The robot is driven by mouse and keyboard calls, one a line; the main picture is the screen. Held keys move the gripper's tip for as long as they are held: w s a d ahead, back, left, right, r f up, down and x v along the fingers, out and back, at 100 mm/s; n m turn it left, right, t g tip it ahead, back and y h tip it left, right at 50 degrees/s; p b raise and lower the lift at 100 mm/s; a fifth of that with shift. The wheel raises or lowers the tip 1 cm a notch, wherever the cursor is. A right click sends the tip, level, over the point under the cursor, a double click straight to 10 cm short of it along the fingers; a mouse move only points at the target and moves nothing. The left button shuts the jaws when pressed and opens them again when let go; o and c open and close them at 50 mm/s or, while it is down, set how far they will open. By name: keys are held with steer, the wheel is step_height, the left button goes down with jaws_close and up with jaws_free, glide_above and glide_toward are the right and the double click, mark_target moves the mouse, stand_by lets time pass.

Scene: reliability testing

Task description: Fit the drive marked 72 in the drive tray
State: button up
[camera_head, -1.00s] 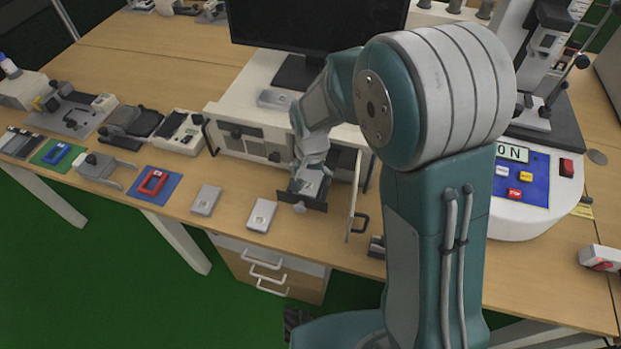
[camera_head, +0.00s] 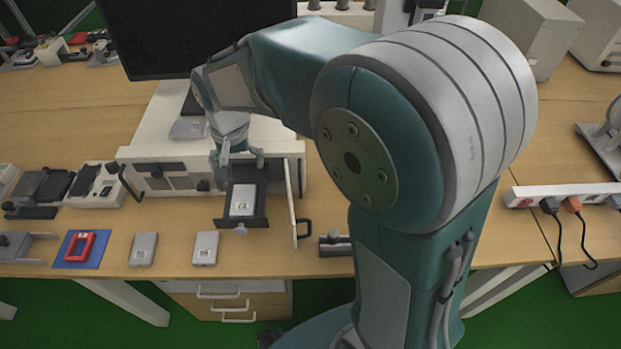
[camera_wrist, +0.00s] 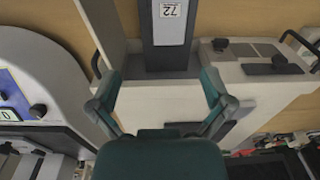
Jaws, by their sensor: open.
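The drive marked 72 (camera_head: 243,200) is a flat silver-grey block lying in the dark drive tray (camera_head: 261,221), which is pulled out from the white housing. In the wrist view the drive (camera_wrist: 169,28) shows its white label reading 72, and the tray (camera_wrist: 165,62) frames it. My gripper (camera_head: 238,166) is open, just behind and above the drive. In the wrist view the fingers of my gripper (camera_wrist: 162,102) are spread wide with nothing between them. I cannot tell whether the drive is fully seated.
The housing's door (camera_head: 291,203) stands open right of the tray. Two more silver drives lie on the table, one nearer (camera_head: 204,248) and one further left (camera_head: 143,249). A red frame on a blue mat (camera_head: 100,262) is left of them. A monitor (camera_head: 185,30) stands behind.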

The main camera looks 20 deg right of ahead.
steer(key=s+d+r+n+t, duration=0.1)
steer(key=s+d+r, duration=0.3)
steer(key=s, duration=0.5)
steer(key=s+d+r+n+t, duration=0.2)
steer(key=s+d+r+t, duration=0.2)
steer(key=s+d, duration=0.3)
steer(key=shift+s+r+n, duration=0.3)
steer(key=shift+s+r, duration=0.25)
steer(key=shift+s, duration=0.4)
